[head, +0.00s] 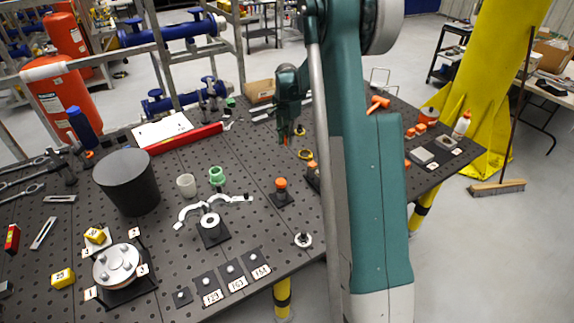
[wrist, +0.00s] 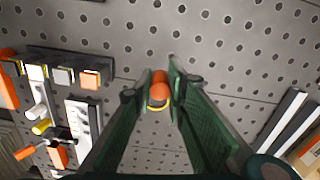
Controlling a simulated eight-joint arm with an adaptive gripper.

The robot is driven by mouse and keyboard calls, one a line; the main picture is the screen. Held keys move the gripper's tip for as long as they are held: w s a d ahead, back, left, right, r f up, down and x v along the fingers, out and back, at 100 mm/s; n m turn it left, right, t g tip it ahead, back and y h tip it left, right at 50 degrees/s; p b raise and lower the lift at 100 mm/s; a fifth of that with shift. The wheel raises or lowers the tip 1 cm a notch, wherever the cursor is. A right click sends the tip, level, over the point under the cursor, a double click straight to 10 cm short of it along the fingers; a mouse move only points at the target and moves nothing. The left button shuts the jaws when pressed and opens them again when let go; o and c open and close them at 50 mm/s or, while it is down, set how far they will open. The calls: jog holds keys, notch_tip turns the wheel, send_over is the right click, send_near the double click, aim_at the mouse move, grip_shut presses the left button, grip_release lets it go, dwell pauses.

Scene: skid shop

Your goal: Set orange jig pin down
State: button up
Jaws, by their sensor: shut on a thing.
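My gripper (wrist: 159,82) is shut on the orange jig pin (wrist: 158,92), whose rounded orange end shows between the fingertips in the wrist view. A yellow ring (wrist: 154,108) shows just by the pin; I cannot tell whether it is part of the pin or lies beyond it. In the head view my gripper (head: 285,138) points down above the perforated dark table (head: 250,160), right of the red bar. The pin is too small there to make out clearly. Another orange-topped piece (head: 281,184) stands on a black base nearer the front.
A red bar (head: 184,138) lies behind. An orange T-shaped piece (head: 378,103) and several blocks are at the right.

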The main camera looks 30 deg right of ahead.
jog(key=shift+f, duration=3.15)
jog(key=shift+f, duration=1.85)
jog(key=shift+f, duration=0.2)
jog(key=o, duration=0.9)
jog(key=shift+r+p, duration=0.25)
jog(key=shift+p, duration=0.05)
notch_tip(320, 180, up, 12)
jog(key=shift+f, duration=0.1)
